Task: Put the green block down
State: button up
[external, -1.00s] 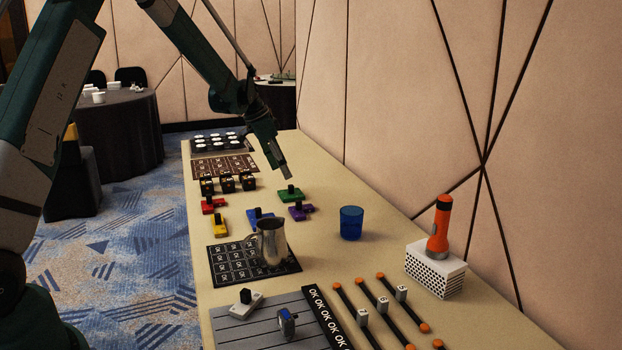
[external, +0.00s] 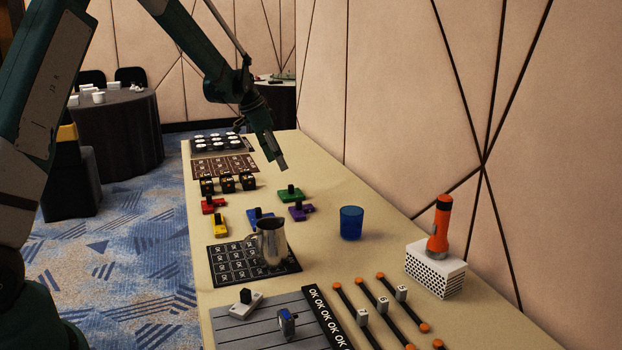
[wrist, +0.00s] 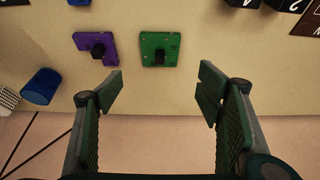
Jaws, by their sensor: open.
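The green block (external: 290,195) with its black knob lies flat on the table, to the right of the red block and just beyond the purple block (external: 299,211). It also shows in the wrist view (wrist: 160,49), flat on the table between and beyond my fingertips. My gripper (external: 283,166) is above the block and apart from it. In the wrist view my gripper (wrist: 160,90) is open, with its two fingers wide apart and nothing between them.
A blue cup (external: 351,223) and a metal pitcher (external: 271,245) stand nearer on the table. Red (external: 212,205), yellow (external: 220,225) and blue blocks lie to the left. Black numbered cubes (external: 227,184) stand behind. The wall (external: 400,100) borders the table's right side.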

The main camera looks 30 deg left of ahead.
jog(key=s+d+r+n+t+y, duration=0.1)
jog(key=s+d+r+n, duration=0.1)
jog(key=s+r, duration=1)
jog(key=s+d+r+n+t+y, duration=0.1)
jog(key=s+d+r+n, duration=0.15)
jog(key=s+r, duration=0.95)
jog(key=s+f+n+t, duration=0.1)
jog(key=s+f+n, duration=0.1)
jog(key=s, duration=1.3)
jog(key=s+f+n+t+y, duration=0.1)
jog(key=s+f+n, duration=0.1)
jog(key=s, duration=1.3)
jog(key=shift+s+d+f, duration=0.15)
jog(key=shift+s+f, duration=0.2)
jog(key=shift+f, duration=0.3)
jog(key=shift+n, duration=0.25)
